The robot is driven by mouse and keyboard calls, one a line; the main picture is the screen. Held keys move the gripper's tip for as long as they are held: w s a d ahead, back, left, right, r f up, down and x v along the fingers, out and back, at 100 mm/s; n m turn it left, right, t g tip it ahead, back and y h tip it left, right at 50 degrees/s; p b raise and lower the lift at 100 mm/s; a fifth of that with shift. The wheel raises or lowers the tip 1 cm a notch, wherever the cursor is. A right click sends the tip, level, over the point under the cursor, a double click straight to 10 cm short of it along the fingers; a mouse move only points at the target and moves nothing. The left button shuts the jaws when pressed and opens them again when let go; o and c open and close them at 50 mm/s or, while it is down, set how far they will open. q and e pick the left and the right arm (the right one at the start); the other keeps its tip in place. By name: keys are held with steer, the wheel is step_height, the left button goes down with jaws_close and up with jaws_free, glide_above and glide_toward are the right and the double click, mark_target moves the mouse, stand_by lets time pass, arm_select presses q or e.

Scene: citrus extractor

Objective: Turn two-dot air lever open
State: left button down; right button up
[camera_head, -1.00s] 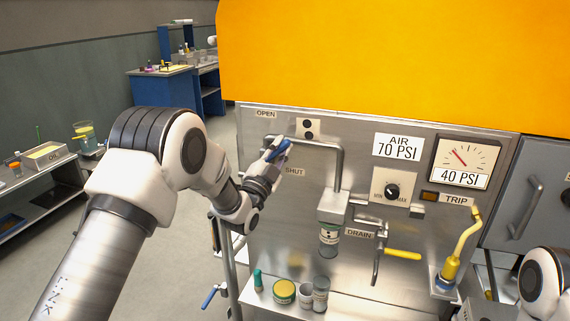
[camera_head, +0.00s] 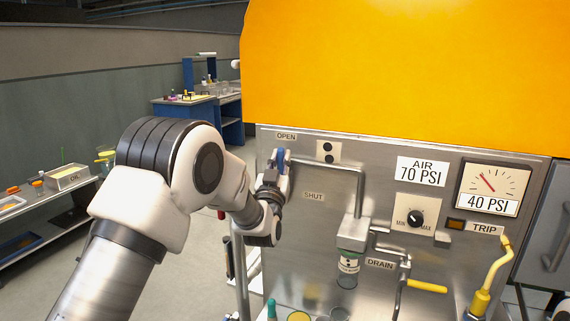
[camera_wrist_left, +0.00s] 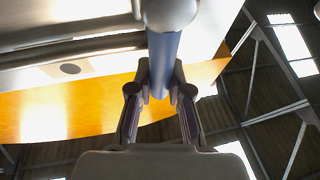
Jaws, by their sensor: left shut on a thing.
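The two-dot air lever has a blue handle (camera_head: 281,158) and sits on the steel panel, left of the plate with two black dots (camera_head: 327,151). The handle stands near upright, just below the OPEN label (camera_head: 286,136) and above the SHUT label (camera_head: 313,196). My left gripper (camera_head: 275,172) is shut on the handle. In the left wrist view the blue handle (camera_wrist_left: 164,58) runs up from between the two fingers (camera_wrist_left: 160,85) to a round metal hub (camera_wrist_left: 168,12). The fingers hide part of the handle. My right gripper is not in view.
On the panel, a pipe drops to a small jar (camera_head: 348,270) right of the lever. A drain crank with a yellow handle (camera_head: 427,286), a knob (camera_head: 415,218) and a gauge (camera_head: 489,188) lie further right. Open floor and a blue workbench (camera_head: 200,109) are on the left.

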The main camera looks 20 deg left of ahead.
arm_select(q)
steer(key=shift+a+f+n, duration=0.1)
steer(key=shift+f+n, duration=0.05)
steer(key=shift+n, duration=0.15)
steer(key=c, duration=1.1)
jaws_free()
steer(key=v, duration=1.2)
